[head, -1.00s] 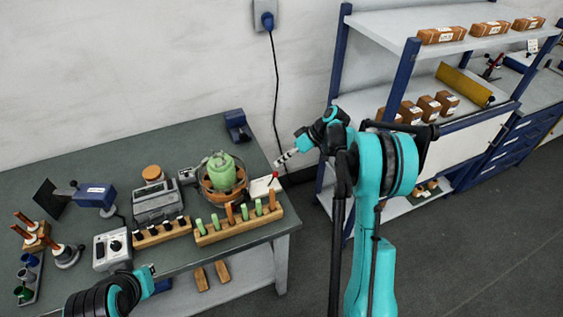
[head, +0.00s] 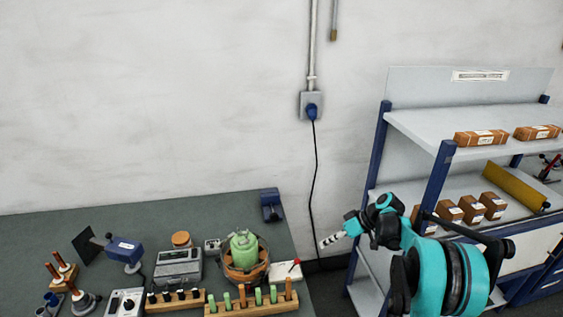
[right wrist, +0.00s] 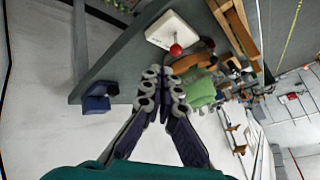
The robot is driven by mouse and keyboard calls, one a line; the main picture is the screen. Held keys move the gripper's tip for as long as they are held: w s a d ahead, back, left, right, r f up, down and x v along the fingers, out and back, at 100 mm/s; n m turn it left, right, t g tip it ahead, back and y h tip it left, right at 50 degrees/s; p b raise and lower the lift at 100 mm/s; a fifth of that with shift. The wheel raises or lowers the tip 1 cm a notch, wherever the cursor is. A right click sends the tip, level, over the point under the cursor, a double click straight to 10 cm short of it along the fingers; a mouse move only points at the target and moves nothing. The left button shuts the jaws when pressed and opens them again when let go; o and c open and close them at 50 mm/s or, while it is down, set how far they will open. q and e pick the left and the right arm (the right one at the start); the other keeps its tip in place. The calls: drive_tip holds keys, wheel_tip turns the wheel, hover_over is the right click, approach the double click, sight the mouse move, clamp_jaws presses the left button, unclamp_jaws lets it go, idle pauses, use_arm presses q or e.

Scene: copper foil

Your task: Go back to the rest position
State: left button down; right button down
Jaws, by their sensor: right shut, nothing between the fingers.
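My right gripper (head: 332,240) is raised in the air to the right of the workbench, in front of the cable and beside the shelf. In the right wrist view its fingers (right wrist: 164,95) are together with nothing between them. The teal right arm bends at the lower right of the head view. My left gripper is not in view in the head picture now.
The green workbench (head: 150,222) holds a brown pot with a green object (head: 243,247), a wooden rack (head: 253,304), a grey device (head: 178,268) and a blue block (head: 271,206). A shelf (head: 425,124) with brown boxes stands close right of my right arm.

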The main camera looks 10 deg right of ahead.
drive_tip(key=s+a+r+m+t+h+b, duration=0.1)
drive_tip(key=s+a+r+m+h, duration=0.15)
drive_tip(key=s, duration=0.35)
drive_tip(key=s+a+r+m+h+b, duration=0.1)
drive_tip(key=s+a+r+b, duration=0.1)
drive_tip(key=s+a+r, duration=0.3)
drive_tip(key=s+f+m+t+h+b, duration=0.1)
drive_tip(key=s+f+h, duration=0.1)
drive_tip(key=s, duration=0.7)
drive_tip(key=s+f+m+t+h+b, duration=0.1)
drive_tip(key=s+f+m+t+h, duration=0.1)
drive_tip(key=s, duration=0.7)
drive_tip(key=shift+s+f, duration=0.15)
drive_tip(key=shift+f, duration=0.7)
drive_tip(key=shift+a, duration=0.1)
